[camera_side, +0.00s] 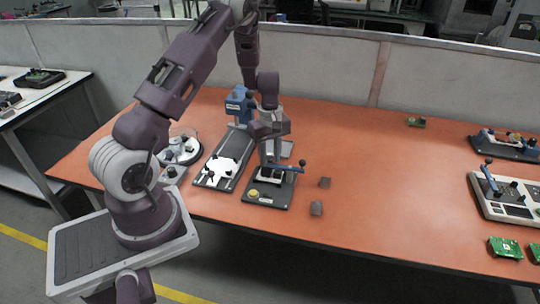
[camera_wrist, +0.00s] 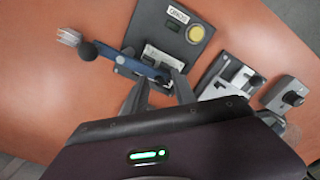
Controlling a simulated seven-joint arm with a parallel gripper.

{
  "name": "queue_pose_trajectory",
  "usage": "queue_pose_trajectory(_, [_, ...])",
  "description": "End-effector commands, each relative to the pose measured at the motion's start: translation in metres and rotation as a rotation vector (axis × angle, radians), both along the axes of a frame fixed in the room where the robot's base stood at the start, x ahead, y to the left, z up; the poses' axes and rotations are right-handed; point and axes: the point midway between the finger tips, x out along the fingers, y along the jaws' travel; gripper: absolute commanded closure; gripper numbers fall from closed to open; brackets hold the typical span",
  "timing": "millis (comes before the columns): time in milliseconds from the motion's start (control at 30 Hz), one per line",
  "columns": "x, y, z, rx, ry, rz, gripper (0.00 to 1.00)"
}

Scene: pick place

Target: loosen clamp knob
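A dark clamp fixture (camera_side: 262,195) stands on the orange table, with a yellow round button (camera_side: 253,193) near its front edge. Its blue lever (camera_side: 284,168) ends in a dark ball knob (camera_side: 303,163) at the right. In the wrist view the blue lever (camera_wrist: 140,68) crosses the fixture, with the ball knob (camera_wrist: 88,50) at its left end. My gripper (camera_side: 270,160) points down over the back of the fixture. In the wrist view my gripper (camera_wrist: 160,82) has its fingers apart near the lever's inner end. Whether they touch it I cannot tell.
A second dark fixture (camera_side: 208,180) with white parts stands close on the left, with a blue device (camera_side: 238,105) behind. More fixtures (camera_side: 510,195) and green boards (camera_side: 505,247) are at the far right.

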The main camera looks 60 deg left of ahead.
Motion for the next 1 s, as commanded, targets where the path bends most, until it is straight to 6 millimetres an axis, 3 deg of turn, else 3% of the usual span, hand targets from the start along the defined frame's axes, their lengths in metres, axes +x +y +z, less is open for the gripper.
queue_pose_trajectory(300, [0.001,0.001,0.004,0.003,-0.004,0.000,0.64])
queue_pose_trajectory(633, [0.002,0.001,0.063,0.004,-0.006,-0.001,0.64])
queue_pose_trajectory(1000, [0.001,0.000,0.073,0.001,-0.004,-0.003,0.64])
